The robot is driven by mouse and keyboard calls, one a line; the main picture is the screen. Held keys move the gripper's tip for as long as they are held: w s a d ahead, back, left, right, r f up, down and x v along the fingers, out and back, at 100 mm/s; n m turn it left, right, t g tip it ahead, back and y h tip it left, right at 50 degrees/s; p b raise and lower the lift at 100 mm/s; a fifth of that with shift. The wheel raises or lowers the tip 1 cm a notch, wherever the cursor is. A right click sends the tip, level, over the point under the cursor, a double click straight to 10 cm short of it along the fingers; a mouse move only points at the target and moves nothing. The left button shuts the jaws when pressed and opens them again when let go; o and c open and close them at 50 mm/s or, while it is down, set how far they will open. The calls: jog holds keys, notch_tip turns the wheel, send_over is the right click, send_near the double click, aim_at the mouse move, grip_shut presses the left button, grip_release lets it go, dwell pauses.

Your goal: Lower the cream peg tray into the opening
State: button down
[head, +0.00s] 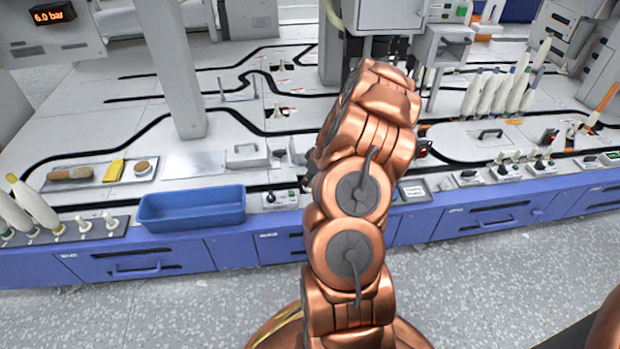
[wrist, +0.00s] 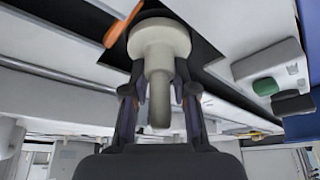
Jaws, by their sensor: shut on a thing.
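In the wrist view the cream peg tray (wrist: 160,42), a round disc with a short peg, is held between the two dark fingers of my gripper (wrist: 160,92). The peg points toward the palm and the disc is on the far side of the fingertips. A dark area (wrist: 200,45) lies behind and beside the disc; I cannot tell whether it is the opening or how far off it is. In the head view my copper arm hides the gripper and the tray.
In the wrist view an orange strip (wrist: 123,25) lies near the disc and a grey box with a green button (wrist: 265,86) is at the right. The head view shows a blue bin (head: 190,208), black tracks (head: 90,152) and white cones (head: 490,97) on the bench.

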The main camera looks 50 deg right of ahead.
jog(key=shift+f+b, duration=0.3)
jog(key=shift+f, duration=0.3)
dwell(0.3)
jog(key=c, duration=1.2)
grip_release()
jog(key=shift+r, duration=0.1)
jog(key=p+v, duration=0.3)
jog(key=v, duration=0.7)
jog(key=shift+r+p, duration=0.3)
jog(key=shift+r, duration=0.1)
jog(key=shift+s, duration=0.1)
